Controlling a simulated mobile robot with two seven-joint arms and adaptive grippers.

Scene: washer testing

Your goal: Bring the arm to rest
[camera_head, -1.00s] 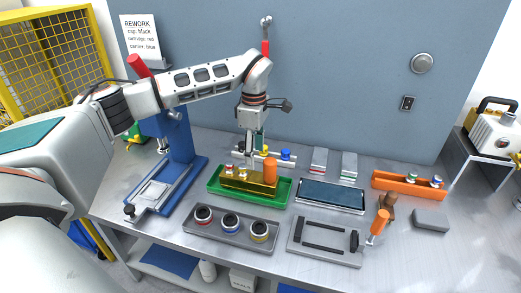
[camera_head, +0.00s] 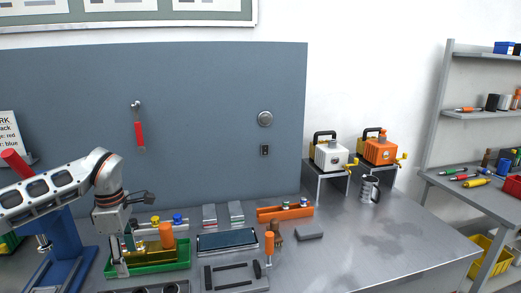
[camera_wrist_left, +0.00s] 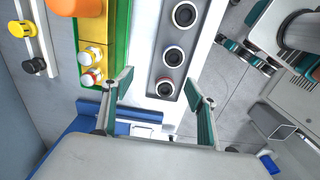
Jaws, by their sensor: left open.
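My left gripper (camera_head: 118,256) hangs fingers-down at the lower left of the head view, by the left end of the green tray (camera_head: 150,269). The tray shows there too (camera_wrist_left: 120,30), along with a grey holder (camera_wrist_left: 158,62) carrying black-and-white round parts. The tray holds a gold block (camera_head: 147,246) and an orange cylinder (camera_head: 167,236). The left arm reaches in from the left, bent at the wrist. My right gripper does not show in the head view.
A blue press (camera_head: 62,250) stands behind the arm. A dark-topped panel (camera_head: 228,242), a grey fixture (camera_head: 238,276), an orange rack (camera_head: 285,213) and a grey block (camera_head: 309,233) lie to the right. The bench front right is clear.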

